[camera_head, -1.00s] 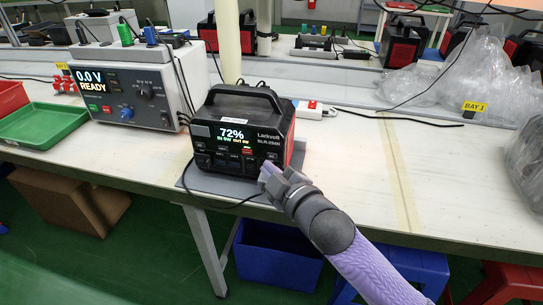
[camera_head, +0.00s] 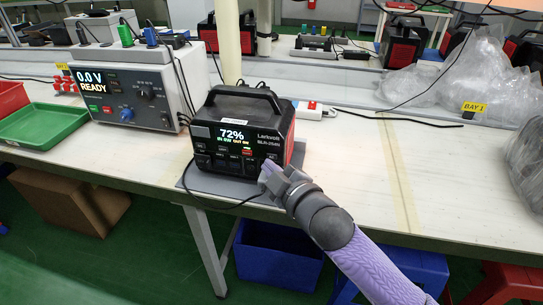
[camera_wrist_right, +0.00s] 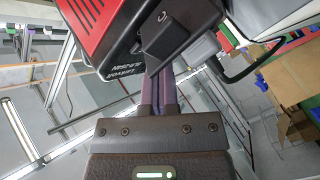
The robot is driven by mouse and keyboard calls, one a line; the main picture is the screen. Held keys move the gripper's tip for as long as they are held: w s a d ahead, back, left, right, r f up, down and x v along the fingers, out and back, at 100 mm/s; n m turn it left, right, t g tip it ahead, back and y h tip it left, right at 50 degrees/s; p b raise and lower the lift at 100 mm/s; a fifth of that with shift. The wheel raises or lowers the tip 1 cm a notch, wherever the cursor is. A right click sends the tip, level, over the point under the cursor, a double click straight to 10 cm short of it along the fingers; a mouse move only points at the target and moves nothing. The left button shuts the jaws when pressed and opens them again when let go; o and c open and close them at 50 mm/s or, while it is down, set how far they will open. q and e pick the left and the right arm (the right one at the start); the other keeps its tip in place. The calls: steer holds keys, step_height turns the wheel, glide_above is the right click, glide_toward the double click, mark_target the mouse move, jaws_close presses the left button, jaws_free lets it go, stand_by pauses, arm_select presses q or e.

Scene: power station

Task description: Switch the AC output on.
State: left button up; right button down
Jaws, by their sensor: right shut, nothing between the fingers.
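The power station (camera_head: 240,130) is a black box with a top handle and red side, standing on a grey mat on the bench. Its screen (camera_head: 233,134) is lit and reads 72%, with small in and out figures. Several buttons and sockets sit below the screen. My right gripper (camera_head: 266,173) is shut and empty at the lower right of the front panel, hiding part of it. In the right wrist view the closed fingers (camera_wrist_right: 162,95) reach to the station's dark front edge (camera_wrist_right: 165,45); I cannot tell whether they touch. My left gripper is not in view.
A grey bench supply (camera_head: 135,85) reading 0.0 V READY stands to the left, with cables. A green tray (camera_head: 42,125) lies at far left. A white power strip (camera_head: 312,111) sits behind the station.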

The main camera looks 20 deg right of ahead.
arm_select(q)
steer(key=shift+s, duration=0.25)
arm_select(e)
steer(key=shift+w+d, duration=0.1)
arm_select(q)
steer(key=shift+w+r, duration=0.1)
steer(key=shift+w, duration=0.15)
arm_select(e)
steer(key=shift+w+d, duration=0.1)
steer(key=shift+w, duration=0.05)
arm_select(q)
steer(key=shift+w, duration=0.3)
arm_select(e)
steer(key=shift+w, duration=0.1)
steer(key=shift+d, duration=0.1)
steer(key=shift+s+a+r+p, duration=0.1)
steer(key=shift+s+a+p, duration=0.35)
steer(key=shift+s+p, duration=0.25)
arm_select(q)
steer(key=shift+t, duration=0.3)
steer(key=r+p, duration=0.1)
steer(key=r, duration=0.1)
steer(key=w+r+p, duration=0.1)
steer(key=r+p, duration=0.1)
arm_select(e)
steer(key=s+a, duration=0.1)
steer(key=s, duration=0.1)
steer(key=s+a, duration=0.2)
steer(key=s, duration=0.1)
steer(key=shift+a, duration=0.2)
